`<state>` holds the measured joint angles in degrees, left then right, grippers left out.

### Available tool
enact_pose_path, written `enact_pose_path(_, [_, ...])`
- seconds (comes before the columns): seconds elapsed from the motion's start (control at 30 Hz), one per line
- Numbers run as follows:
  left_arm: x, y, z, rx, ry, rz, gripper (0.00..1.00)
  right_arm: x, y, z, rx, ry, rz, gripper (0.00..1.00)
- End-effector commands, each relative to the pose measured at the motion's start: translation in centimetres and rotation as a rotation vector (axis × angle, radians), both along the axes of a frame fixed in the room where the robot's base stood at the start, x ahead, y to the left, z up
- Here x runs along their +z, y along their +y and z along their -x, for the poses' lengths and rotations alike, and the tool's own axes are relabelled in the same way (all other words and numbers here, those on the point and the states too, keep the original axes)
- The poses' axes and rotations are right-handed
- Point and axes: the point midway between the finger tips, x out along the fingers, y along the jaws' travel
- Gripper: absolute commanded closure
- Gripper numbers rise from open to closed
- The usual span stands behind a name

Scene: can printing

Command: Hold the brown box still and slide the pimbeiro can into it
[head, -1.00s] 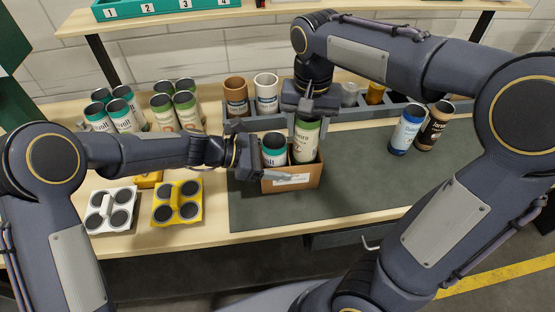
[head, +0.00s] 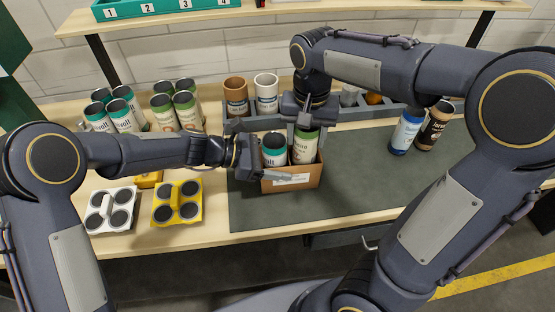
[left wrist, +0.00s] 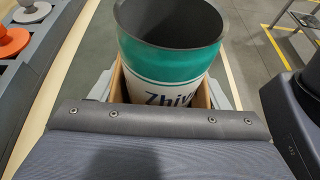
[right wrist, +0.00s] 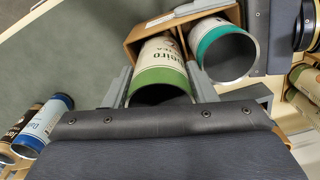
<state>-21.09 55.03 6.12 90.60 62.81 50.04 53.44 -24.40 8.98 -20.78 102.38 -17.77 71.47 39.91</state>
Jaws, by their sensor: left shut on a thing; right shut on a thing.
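The brown box (head: 298,180) stands on the grey mat. My left gripper (head: 268,168) is shut on it from the left; in the left wrist view its fingers flank the box (left wrist: 118,88). The green-rimmed pimbeiro can (head: 305,150) is upright in the box's right half, its lower part hidden by the front wall. My right gripper (head: 306,126) is above and shut on it; "eiro" and "TEA" show on the can (right wrist: 160,62) in the right wrist view. A teal-rimmed can (head: 273,150) stands beside it in the box's left half, reading "Zhiv" in the left wrist view (left wrist: 172,60).
A grey divided rack (head: 350,117) with a brown and a white cup runs behind the box. A blue can (head: 406,132) and a brown can (head: 434,126) stand right. Several teal and green cans stand left, behind white (head: 110,210) and yellow (head: 177,202) can holders. The mat's front right is clear.

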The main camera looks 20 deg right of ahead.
Motion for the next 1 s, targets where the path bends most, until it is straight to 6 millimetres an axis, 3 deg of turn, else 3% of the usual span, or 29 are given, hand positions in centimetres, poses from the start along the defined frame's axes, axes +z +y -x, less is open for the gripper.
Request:
enact_pose_path(0.27, [0.0, 0.0, 0.0, 0.000, 0.000, 0.000, 0.54, -0.1, 0.0, 0.0, 0.000, 0.000, 0.000, 0.70])
enact_pose_path(0.3, [0.0, 0.0, 0.0, 0.000, 0.000, 0.000, 0.54, -0.1, 0.0, 0.0, 0.000, 0.000, 0.000, 0.48])
enact_pose_path(0.5, [0.0, 0.0, 0.0, 0.000, 0.000, 0.000, 0.54, -0.1, 0.0, 0.0, 0.000, 0.000, 0.000, 0.23])
enact_pose_path(0.77, [0.0, 0.0, 0.0, 0.000, 0.000, 0.000, 0.54, 0.1, 0.1, 0.0, 0.001, -0.001, -0.002, 0.23])
enact_pose_path(1.0, [0.0, 0.0, 0.0, -0.001, 0.000, 0.000, 0.54, 2.9, 0.0, -0.1, 0.000, -0.006, -0.002, 0.23])
